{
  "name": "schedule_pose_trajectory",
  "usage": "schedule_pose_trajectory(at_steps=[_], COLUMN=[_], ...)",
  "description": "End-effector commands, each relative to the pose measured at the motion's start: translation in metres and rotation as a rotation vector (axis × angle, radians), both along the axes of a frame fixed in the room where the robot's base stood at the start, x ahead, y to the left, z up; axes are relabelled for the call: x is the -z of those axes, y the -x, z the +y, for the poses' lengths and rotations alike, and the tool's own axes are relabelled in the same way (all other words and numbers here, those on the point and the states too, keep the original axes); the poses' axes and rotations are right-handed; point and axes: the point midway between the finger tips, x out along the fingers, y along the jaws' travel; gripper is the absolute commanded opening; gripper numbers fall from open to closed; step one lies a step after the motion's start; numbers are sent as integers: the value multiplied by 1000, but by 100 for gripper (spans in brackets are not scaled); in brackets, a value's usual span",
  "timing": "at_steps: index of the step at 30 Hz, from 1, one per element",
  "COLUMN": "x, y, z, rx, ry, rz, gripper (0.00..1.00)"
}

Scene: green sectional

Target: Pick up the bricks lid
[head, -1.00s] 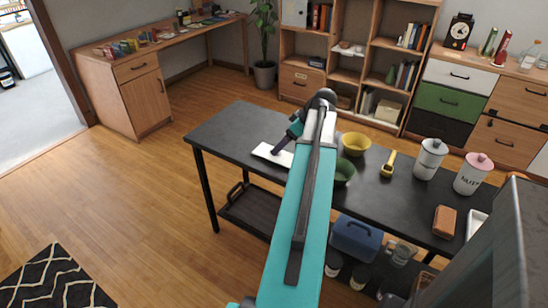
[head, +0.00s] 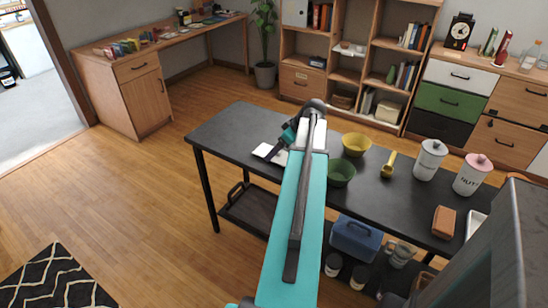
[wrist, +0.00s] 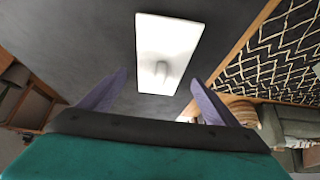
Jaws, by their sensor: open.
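The bricks lid is a white rectangular plate (wrist: 167,35) with a small raised grip near its lower end in the wrist view. It lies flat on the dark table; in the head view the lid (head: 262,149) is partly covered by my gripper. My gripper (wrist: 158,80) is open and empty. Its two purple-grey fingers stand either side of the lid's lower end in the wrist view, with the raised grip between them in the picture. I cannot tell the height of the fingertips above the lid. In the head view my gripper (head: 275,153) is over the lid.
On the dark table (head: 225,130) a green bowl (head: 341,174) and a yellow bowl (head: 356,145) stand right of my arm. Farther right are a yellow scoop (head: 388,165), two canisters (head: 430,160) and a brown block (head: 444,222). The table's left end is clear.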

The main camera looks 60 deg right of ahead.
Motion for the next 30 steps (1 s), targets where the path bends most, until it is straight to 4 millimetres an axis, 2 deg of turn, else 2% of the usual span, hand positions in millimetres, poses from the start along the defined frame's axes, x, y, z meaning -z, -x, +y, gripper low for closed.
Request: schedule_pose_trajectory(at_steps=[4,9,25,26,30], x=[13,19,20,20,20], y=[-8,-12,-12,-12,-11], z=[0,0,-1,-1,-1], rx=[0,1,1,2,2], ry=[-1,-1,0,0,0], rz=[1,0,0,0,0], gripper=[84,84,84,80,57])
